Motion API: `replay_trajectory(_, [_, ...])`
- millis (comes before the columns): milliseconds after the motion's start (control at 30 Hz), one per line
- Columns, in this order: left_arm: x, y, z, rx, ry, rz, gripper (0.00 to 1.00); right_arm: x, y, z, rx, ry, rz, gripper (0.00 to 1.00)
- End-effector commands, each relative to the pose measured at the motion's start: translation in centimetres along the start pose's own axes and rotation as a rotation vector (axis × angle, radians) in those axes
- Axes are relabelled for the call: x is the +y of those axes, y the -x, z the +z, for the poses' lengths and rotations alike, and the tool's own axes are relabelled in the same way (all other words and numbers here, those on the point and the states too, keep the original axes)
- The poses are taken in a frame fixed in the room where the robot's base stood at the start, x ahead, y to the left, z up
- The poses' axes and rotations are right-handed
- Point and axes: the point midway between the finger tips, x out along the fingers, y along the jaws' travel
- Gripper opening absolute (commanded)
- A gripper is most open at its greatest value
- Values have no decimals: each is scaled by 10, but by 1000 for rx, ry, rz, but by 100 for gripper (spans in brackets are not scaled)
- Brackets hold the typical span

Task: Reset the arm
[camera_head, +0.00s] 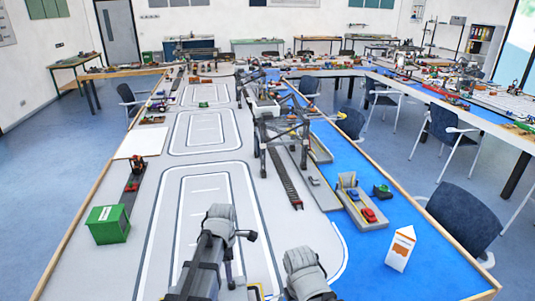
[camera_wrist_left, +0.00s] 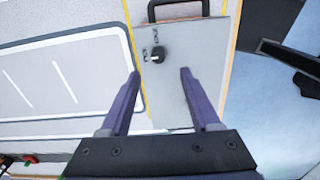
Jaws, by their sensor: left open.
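My left gripper (camera_head: 230,266) is small and partly hidden behind my left arm at the bottom middle of the head view. In the left wrist view, my left gripper (camera_wrist_left: 160,74) shows two purple fingers standing apart with nothing between them. Beyond the fingers is a grey panel (camera_wrist_left: 205,65) with a black knob (camera_wrist_left: 157,53) and a black handle at its top. The knob appears just past the fingertips, not held. A grey link of my right arm shows at the bottom of the head view, but its gripper is out of sight.
The long table carries a grey road mat (camera_head: 205,180), a green box (camera_head: 108,224), gantry cranes (camera_head: 285,130), a barge with cars (camera_head: 358,205) and a white-orange carton (camera_head: 400,248). The mat's near lanes are clear. Chairs (camera_head: 465,215) stand at the right.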

Motion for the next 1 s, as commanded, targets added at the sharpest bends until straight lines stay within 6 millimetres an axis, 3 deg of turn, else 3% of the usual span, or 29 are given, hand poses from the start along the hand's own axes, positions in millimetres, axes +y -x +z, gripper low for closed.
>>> replay_trajectory(167, [-31, 0, 18, 16, -344, -7, 63, 0, 0, 0, 0, 0, 0, 50])
replay_trajectory(500, [-110, 1, 54, 55, -1359, -52, 63, 0, 0, 0, 0, 0, 0, 50])
replay_trajectory(700, [-145, 1, 64, 66, -1846, -87, 63, 0, 0, 0, 0, 0, 0, 50])
replay_trajectory(833, [-158, 1, 67, 68, -2041, -106, 63, 0, 0, 0, 0, 0, 0, 50])
replay_trajectory(1000, [-164, 2, 69, 68, -2146, -116, 63, 0, 0, 0, 0, 0, 0, 50])
